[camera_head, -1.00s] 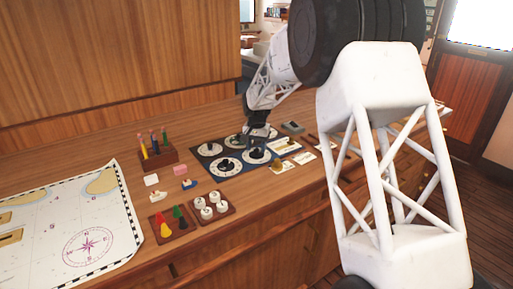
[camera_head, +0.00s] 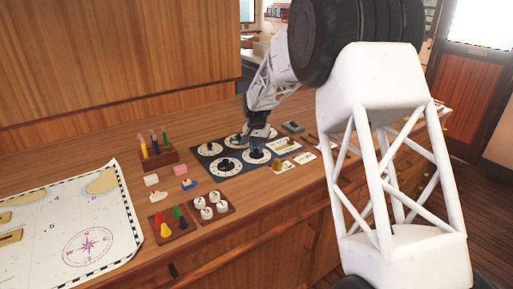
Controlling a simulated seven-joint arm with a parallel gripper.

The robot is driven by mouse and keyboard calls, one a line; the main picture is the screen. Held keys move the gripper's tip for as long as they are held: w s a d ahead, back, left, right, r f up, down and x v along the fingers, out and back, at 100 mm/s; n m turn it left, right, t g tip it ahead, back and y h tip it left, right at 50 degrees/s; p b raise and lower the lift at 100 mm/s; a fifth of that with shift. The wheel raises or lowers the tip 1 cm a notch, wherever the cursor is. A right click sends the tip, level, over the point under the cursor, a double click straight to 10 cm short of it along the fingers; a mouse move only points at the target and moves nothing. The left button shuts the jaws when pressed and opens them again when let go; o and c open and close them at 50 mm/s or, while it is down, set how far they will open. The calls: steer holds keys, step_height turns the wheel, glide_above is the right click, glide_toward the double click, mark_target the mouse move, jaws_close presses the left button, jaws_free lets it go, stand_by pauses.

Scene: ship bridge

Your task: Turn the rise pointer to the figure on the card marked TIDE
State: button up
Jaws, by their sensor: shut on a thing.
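A dark panel (camera_head: 241,169) on the wooden desk carries several white dials with dark pointers. My gripper (camera_head: 256,145) points down over the right-hand dial (camera_head: 256,157), shut on that dial's dark pointer; the contact is small and partly hidden by the fingers. The front dial (camera_head: 226,167), the left dial (camera_head: 209,150) and the partly covered back dial (camera_head: 234,140) stand free of it. White cards lie right of the panel, among them a front card (camera_head: 281,167) and a right card (camera_head: 304,158). Their writing, the TIDE mark and the dial names are too small to read.
Left of the panel are a pen rack (camera_head: 158,158), small blocks, a tray of coloured cones (camera_head: 172,223) and a tray of white round pieces (camera_head: 212,207). A chart (camera_head: 70,220) covers the left of the desk. A grey block (camera_head: 292,127) lies behind the cards.

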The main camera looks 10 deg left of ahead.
mark_target(257, 149)
steer(key=shift+n, duration=0.3)
steer(key=n, duration=0.3)
steer(key=shift+n, duration=2)
steer(key=o, duration=0.9)
steer(key=shift+o, duration=0.2)
steer(key=shift+r, duration=0.1)
steer(key=shift+r, duration=3.9)
